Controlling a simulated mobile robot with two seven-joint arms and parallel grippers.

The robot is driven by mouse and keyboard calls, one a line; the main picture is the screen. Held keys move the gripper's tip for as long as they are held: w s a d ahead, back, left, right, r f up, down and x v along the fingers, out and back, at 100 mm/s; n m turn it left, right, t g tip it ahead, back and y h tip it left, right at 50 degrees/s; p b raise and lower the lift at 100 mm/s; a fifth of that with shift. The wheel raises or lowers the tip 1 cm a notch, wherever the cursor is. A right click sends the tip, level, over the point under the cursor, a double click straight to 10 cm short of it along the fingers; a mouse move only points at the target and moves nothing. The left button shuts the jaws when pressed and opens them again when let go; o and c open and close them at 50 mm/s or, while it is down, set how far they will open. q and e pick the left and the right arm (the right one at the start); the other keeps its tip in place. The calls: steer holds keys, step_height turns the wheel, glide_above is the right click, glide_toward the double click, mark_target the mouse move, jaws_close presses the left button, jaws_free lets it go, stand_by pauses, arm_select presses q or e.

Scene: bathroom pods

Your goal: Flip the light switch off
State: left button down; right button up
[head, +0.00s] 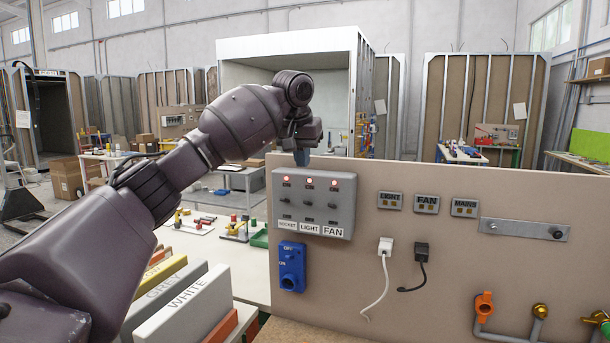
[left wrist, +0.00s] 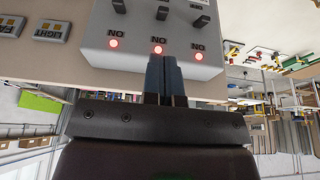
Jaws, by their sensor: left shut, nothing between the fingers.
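The grey switch box (head: 346,210) is on the beige panel, with levers above labels SOCKET, LIGHT and FAN. The light switch (head: 308,203) is the middle lever; all three red lamps above the levers are lit. The left wrist view is upside down and shows the light switch lever (left wrist: 162,13) and the lit middle lamp (left wrist: 158,49). My left gripper (head: 302,158) is shut and empty, pointing down at the box's top edge, above the light switch and apart from its lever. Its blue-grey fingertips (left wrist: 164,62) overlap the box's edge in the wrist view. My right gripper is not in view.
Small LIGHT, FAN and MAINS plates (head: 427,204), a metal bar (head: 524,230) and two plugs with cords are on the panel to the right.

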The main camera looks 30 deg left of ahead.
mark_target(306, 202)
arm_select(q)
steer(key=p+x, duration=0.1)
steer(key=x, duration=0.8)
steer(key=shift+w+a+f, duration=0.1)
steer(key=shift+w+f, duration=0.05)
steer(key=shift+f, duration=0.05)
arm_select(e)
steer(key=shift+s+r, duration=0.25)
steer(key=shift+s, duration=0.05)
arm_select(q)
steer(key=shift+s+t, duration=0.2)
steer(key=shift+t, duration=0.4)
